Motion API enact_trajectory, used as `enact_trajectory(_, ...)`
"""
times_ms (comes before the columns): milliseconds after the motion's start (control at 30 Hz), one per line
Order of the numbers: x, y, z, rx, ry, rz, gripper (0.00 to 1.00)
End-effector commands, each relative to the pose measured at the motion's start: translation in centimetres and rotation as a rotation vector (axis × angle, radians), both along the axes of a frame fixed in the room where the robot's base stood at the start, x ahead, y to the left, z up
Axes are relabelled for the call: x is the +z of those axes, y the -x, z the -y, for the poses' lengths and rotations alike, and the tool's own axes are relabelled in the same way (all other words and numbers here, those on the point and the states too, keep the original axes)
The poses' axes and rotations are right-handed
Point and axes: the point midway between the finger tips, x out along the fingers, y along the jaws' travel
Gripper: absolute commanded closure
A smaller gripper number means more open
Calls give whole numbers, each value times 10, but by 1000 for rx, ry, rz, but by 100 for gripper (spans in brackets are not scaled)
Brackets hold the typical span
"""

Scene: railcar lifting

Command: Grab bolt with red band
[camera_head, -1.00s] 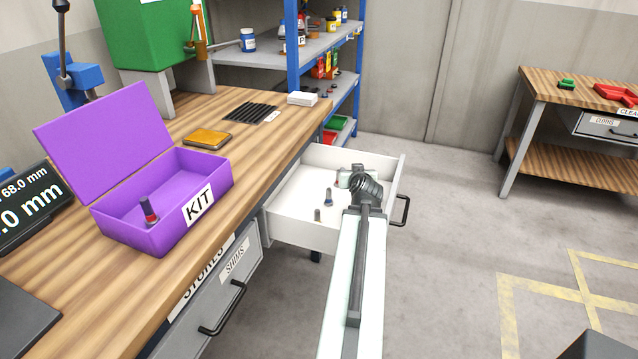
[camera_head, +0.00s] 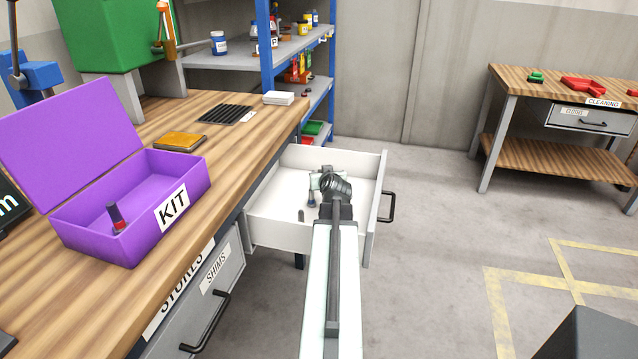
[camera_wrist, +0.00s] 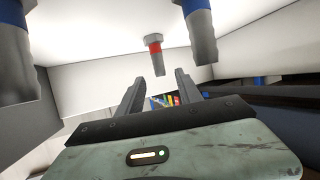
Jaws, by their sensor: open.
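In the wrist view, a bolt with a red band (camera_wrist: 155,48) stands on the white drawer floor, which appears at the top of that picture. It sits just beyond and between the fingertips of my open gripper (camera_wrist: 157,80), not clamped. Two blue-banded bolts show nearer, one at the left (camera_wrist: 14,50) and one at the right (camera_wrist: 199,35). In the head view, my gripper (camera_head: 325,180) is over the open drawer (camera_head: 280,231) and hides the red-banded bolt there. One blue-banded bolt (camera_head: 311,199) and a small dark bolt end (camera_head: 301,215) stay visible.
An open purple KIT box (camera_head: 185,183) on the wooden bench (camera_head: 75,290) holds another red-banded bolt (camera_head: 117,217). A blue shelf (camera_head: 264,75) stands behind. The floor right of the drawer is clear.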

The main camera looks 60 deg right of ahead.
Motion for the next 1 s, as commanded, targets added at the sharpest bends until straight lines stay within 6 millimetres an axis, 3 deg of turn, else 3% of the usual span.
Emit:
enact_trajectory(133, -13, -19, 21, 1, 1, -1, 58)
enact_trajectory(367, -11, -22, 23, 1, 0, 0, 58)
enact_trajectory(533, -11, -22, 22, 1, 0, 0, 100)
enact_trajectory(1000, -3, -22, 22, 1, 1, 0, 100)
